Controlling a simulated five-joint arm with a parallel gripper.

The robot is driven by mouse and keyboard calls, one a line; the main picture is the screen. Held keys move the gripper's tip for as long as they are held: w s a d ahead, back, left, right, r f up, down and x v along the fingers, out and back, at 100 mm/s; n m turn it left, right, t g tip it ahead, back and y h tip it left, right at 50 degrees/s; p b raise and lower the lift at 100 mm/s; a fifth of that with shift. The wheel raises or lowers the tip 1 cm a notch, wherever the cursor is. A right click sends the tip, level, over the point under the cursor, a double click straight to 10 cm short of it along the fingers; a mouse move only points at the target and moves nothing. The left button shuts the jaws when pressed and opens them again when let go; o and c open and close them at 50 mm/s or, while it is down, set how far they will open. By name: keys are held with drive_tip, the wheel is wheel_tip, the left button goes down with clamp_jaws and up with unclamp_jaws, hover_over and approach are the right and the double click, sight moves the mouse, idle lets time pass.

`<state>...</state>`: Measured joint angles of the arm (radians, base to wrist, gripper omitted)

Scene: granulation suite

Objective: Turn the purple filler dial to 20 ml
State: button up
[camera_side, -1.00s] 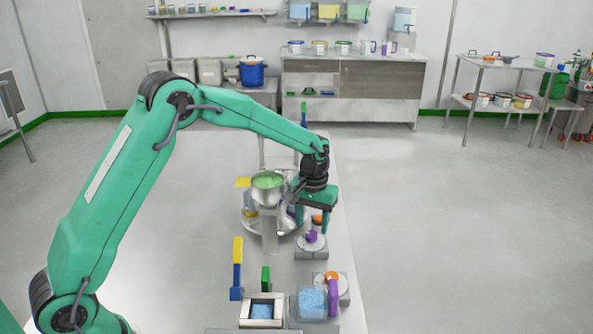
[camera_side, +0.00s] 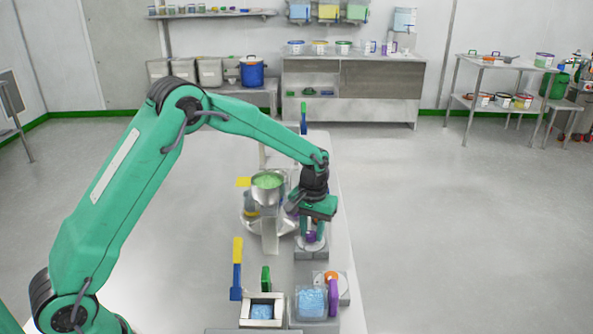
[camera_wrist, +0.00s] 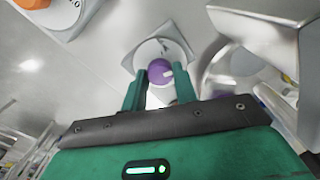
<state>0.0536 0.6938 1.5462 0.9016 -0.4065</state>
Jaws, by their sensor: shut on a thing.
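The purple dial (camera_side: 310,236) sits on a grey disc and base at the right side of the table, below the filler in the side view. In the side view my gripper (camera_side: 312,235) partly hides the dial. The filler's metal hopper (camera_side: 268,190) holds green material. The scale markings around the dial are too small to read.
An orange dial (camera_side: 331,277) stands nearer the front, beside a clear bin (camera_side: 311,302) of blue material with a purple handle. A framed box (camera_side: 262,311) of blue material and a yellow-blue lever (camera_side: 237,268) are to the left. A metal part (camera_wrist: 255,40) is close right in the wrist view.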

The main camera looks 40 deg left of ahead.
sight(312, 233)
drive_tip(key=shift+m, duration=2.2)
drive_tip(key=o, duration=1)
drive_tip(key=shift+r, duration=0.15)
drive_tip(key=shift+r, duration=3.8)
